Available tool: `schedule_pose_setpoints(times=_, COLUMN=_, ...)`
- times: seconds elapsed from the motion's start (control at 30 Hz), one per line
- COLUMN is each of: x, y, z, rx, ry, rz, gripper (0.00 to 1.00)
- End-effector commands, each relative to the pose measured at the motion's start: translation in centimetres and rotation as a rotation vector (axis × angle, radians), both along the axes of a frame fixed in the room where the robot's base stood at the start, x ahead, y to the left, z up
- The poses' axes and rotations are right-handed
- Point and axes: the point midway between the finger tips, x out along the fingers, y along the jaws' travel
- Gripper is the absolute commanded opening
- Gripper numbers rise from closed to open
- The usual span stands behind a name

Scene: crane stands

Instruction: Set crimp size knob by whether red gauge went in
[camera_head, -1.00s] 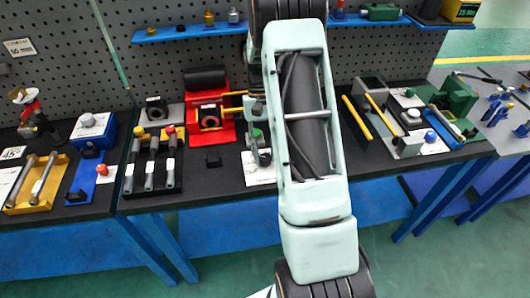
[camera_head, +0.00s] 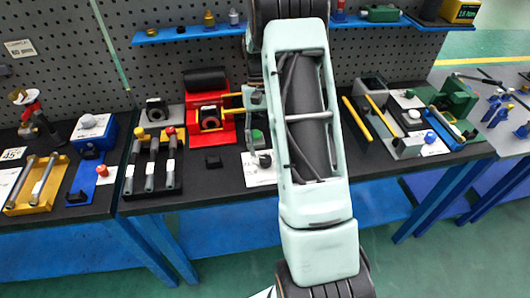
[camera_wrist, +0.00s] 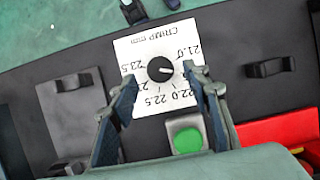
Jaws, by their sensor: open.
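The crimp size knob (camera_wrist: 160,69) is round and black, on a white plate (camera_wrist: 133,50) marked CRIMP with numbers from 21.0 to 23.5. Its pointer setting is too small to read surely. My gripper (camera_wrist: 165,88) is open, its fingers apart on either side of the knob, with nothing between them gripped. In the head view my arm partly covers the plate (camera_head: 258,177), and the fingers are largely hidden. A black rack (camera_head: 150,190) at left holds several grey gauges, one with a red top (camera_head: 169,131). Whether the red gauge went in anywhere cannot be told.
A green button (camera_wrist: 188,140) sits close to the plate, near my right finger. A red fixture (camera_head: 227,133) with a dark round opening stands left of my arm. A small black block (camera_head: 213,161) lies in front. Grey trays with yellow bars (camera_head: 357,118) stand at right.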

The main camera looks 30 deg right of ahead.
Motion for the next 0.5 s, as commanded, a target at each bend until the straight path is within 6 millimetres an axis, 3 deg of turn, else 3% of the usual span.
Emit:
schedule_pose_setpoints(times=0.3, x=2.6, y=-0.7, z=6.2, rx=-0.001, ry=-0.005, rz=0.001, gripper=0.44)
schedule_pose_setpoints(times=0.5, x=3.2, y=-0.9, z=7.9, rx=0.000, ry=-0.002, rz=0.001, gripper=0.44)
